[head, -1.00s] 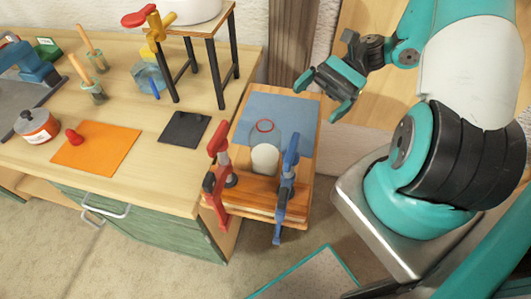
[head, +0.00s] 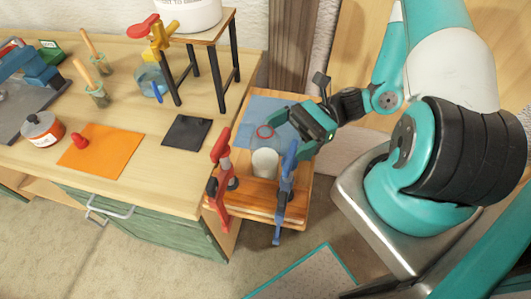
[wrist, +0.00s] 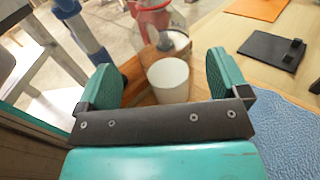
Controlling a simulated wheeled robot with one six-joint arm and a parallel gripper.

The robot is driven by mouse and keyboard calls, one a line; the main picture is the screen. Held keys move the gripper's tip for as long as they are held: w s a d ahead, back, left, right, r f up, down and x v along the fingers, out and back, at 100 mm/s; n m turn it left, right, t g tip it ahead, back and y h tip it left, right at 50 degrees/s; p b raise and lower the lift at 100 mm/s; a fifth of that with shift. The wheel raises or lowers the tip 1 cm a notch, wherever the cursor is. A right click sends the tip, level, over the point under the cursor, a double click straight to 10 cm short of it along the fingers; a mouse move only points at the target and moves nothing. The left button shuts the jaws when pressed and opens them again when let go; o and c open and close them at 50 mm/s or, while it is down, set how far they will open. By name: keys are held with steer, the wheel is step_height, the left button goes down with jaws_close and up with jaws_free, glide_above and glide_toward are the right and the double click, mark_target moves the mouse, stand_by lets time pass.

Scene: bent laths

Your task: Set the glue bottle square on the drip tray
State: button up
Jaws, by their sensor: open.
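The glue bottle (head: 265,163) looks clear, with a white cylinder low inside and a red ring at its top. It stands upright on a wooden board between two clamps. The white part also shows in the wrist view (wrist: 168,80), between my fingers. My gripper (head: 289,136) is open, behind and to the right of the bottle; the fingers are apart on both sides in the wrist view. I cannot tell whether they touch the clear wall. A dark flat square (head: 187,131), apparently the drip tray, lies on the bench to the left, with a small block at one edge.
A red clamp (head: 221,165) and a blue clamp (head: 286,185) stand at the board's front edge, near the bottle. A blue cloth (head: 253,107) lies behind it. An orange mat (head: 100,150), a pot (head: 42,130) and a small stand (head: 210,60) are on the bench.

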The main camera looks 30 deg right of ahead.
steer(key=a+p, duration=0.2)
steer(key=a, duration=0.3)
steer(key=shift+w+a+f, duration=0.1)
steer(key=shift+a, duration=0.1)
steer(key=c, duration=1.2)
steer(key=shift+o, duration=0.2)
steer(key=shift+r, duration=0.6)
step_height(320, 180, up, 18)
steer(key=r+p, duration=0.1)
steer(key=p, duration=1.1)
glide_above(265, 143)
steer(key=w+d, duration=0.1)
steer(key=w, duration=0.1)
step_height(265, 143, down, 10)
steer(key=b, duration=1)
steer(key=shift+s+f, duration=0.2)
steer(key=shift+s, duration=0.05)
